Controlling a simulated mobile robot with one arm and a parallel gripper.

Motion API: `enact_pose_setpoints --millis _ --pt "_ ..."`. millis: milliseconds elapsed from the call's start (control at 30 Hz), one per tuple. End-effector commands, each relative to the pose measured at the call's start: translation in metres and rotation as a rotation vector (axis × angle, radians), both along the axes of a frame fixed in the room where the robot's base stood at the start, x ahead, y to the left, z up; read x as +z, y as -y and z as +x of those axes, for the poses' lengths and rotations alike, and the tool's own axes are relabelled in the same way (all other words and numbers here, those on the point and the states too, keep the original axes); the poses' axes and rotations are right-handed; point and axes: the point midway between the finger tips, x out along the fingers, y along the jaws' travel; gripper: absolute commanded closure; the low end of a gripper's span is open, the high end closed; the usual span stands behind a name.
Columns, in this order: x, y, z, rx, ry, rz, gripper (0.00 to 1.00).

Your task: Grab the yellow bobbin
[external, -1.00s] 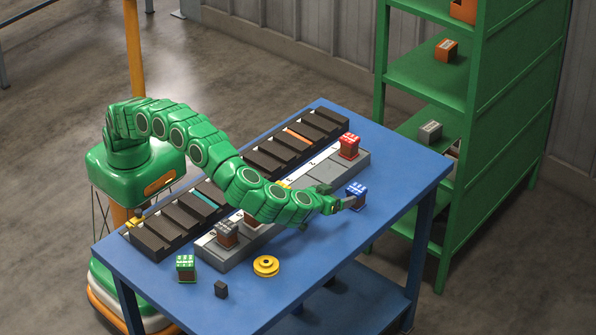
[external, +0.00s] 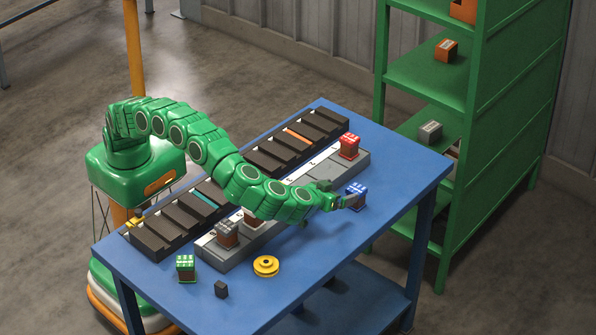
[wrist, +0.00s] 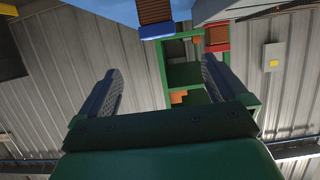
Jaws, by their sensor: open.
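The yellow bobbin (external: 266,266) lies flat on the blue table (external: 330,262) near its front edge in the external view. My gripper (external: 354,203) is well to the right of the bobbin and above it, close to the blue-topped block (external: 356,194). In the wrist view my gripper (wrist: 160,90) has its two fingers spread wide with nothing between them. The bobbin does not show in the wrist view. The blue-topped block (wrist: 157,22) hangs inverted at the top of that view, beyond the fingertips.
A small dark block (external: 221,289) is left of the bobbin. Dark slotted racks (external: 165,238) line the back. Green shelves (external: 480,130) stand right.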

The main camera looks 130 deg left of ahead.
Motion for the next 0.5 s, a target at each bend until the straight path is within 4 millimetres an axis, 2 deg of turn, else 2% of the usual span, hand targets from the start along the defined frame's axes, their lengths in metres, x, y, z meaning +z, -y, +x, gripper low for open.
enact_pose_setpoints --millis 100,300,467,500 --pt "0.023 0.0 0.0 0.0 0.005 -0.001 0.01" --pt "0.053 0.0 0.0 -0.001 0.004 -0.001 0.01" --pt "0.077 0.0 0.0 0.0 0.001 -0.001 0.01" --pt "0.075 0.001 -0.002 -0.002 -0.002 -0.001 0.01"
